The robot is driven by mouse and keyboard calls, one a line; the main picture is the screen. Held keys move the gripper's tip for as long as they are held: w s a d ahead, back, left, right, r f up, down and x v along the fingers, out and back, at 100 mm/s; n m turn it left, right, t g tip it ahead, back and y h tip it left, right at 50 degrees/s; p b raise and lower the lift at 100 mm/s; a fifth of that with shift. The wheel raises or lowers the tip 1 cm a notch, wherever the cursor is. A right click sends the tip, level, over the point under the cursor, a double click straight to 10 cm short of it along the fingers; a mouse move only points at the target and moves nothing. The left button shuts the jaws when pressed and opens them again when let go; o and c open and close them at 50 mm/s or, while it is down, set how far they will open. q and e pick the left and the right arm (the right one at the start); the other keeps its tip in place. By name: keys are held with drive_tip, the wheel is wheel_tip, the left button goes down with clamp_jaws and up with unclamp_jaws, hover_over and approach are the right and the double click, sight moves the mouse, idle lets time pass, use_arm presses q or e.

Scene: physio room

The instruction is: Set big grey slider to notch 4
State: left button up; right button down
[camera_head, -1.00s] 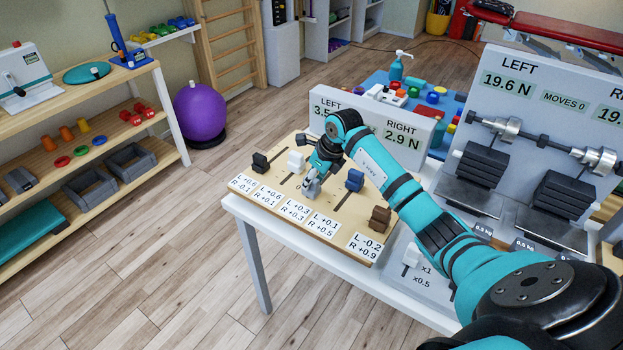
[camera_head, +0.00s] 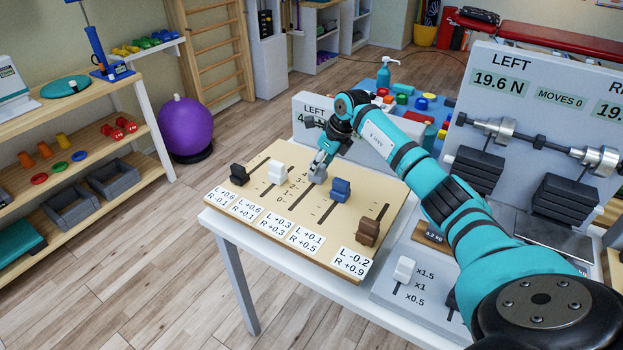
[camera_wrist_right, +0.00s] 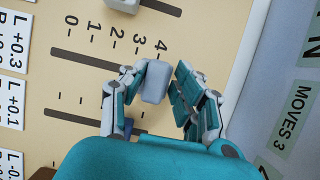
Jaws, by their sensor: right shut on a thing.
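The big grey slider (camera_head: 317,175) stands on the tan slider board (camera_head: 300,228), toward the far end of its slot. In the right wrist view the grey slider (camera_wrist_right: 155,82) is between the fingers, close to the 4 end of the printed 0 to 4 scale (camera_wrist_right: 115,37). The exact notch under it is partly hidden. My right gripper (camera_head: 321,165) is shut on the grey slider; its fingers also show in the right wrist view (camera_wrist_right: 157,92). My left gripper is not in view.
White (camera_head: 275,171) and black (camera_head: 238,175) sliders stand left of the grey one; blue (camera_head: 340,189) and brown (camera_head: 368,232) ones stand right. A display panel (camera_head: 306,108) rises behind the board, partly hidden by my arm. A weight rig (camera_head: 525,140) stands at right.

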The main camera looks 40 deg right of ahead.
drive_tip(key=shift+d, duration=0.2)
drive_tip(key=shift+a+r, duration=0.1)
drive_tip(key=shift+a, duration=0.05)
drive_tip(key=c, duration=1.3)
unclamp_jaws()
drive_tip(key=shift+c, duration=0.2)
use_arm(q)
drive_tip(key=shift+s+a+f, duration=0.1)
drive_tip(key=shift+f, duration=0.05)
use_arm(e)
drive_tip(key=shift+o, duration=0.9)
drive_tip(key=shift+a, duration=0.1)
drive_tip(key=shift+r, duration=0.25)
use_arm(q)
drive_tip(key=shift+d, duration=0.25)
use_arm(e)
drive_tip(key=v, duration=1.1)
drive_tip(key=shift+s+r, duration=0.2)
